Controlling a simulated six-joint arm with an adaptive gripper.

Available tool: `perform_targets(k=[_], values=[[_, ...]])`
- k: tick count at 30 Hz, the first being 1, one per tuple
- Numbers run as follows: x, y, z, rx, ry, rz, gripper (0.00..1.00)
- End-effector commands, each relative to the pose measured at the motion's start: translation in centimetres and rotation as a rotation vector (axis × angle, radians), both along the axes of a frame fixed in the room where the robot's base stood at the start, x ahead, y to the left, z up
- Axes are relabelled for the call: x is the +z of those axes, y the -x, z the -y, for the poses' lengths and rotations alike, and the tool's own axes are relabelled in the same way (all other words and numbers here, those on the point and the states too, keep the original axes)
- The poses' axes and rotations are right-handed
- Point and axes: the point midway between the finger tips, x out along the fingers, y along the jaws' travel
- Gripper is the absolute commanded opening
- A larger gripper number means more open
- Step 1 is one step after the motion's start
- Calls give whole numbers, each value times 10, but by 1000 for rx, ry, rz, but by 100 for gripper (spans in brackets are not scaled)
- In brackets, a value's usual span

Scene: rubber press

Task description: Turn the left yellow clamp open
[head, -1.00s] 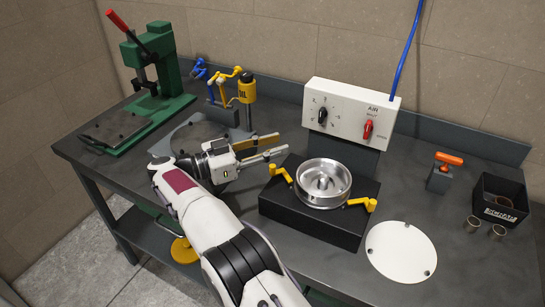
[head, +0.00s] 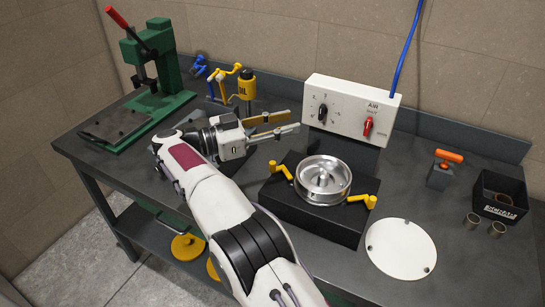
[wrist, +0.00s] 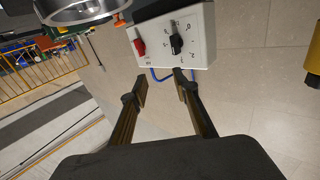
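The left yellow clamp (head: 281,170) sits at the back left of the black block (head: 313,222), beside the round metal mould (head: 323,180). Its handle points to the back left. The right yellow clamp (head: 364,199) is on the block's right side. My gripper (head: 294,120) is in the air behind and slightly above the left clamp in the picture, apart from it. Its two long fingers point right and are spread with nothing between them. The open fingers also show in the wrist view (wrist: 160,82), with part of the metal mould (wrist: 82,10) at top left.
A white air control box (head: 350,107) stands just right of my fingertips. A yellow bottle (head: 247,87) and a green press (head: 158,65) are at the back left. A white disc (head: 401,249) lies right of the block. A black bin (head: 499,197) stands far right.

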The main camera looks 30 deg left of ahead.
Motion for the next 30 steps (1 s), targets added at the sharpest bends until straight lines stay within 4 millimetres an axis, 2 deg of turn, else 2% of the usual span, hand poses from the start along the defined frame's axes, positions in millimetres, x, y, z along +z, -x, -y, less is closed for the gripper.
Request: perform_targets(k=[9,13,21,30], values=[[75,-28,52,-28,51,62,30],[105,-42,65,11,96,112,30],[150,-64,79,144,179,212,30],[175,-78,77,356,255,281,30]])
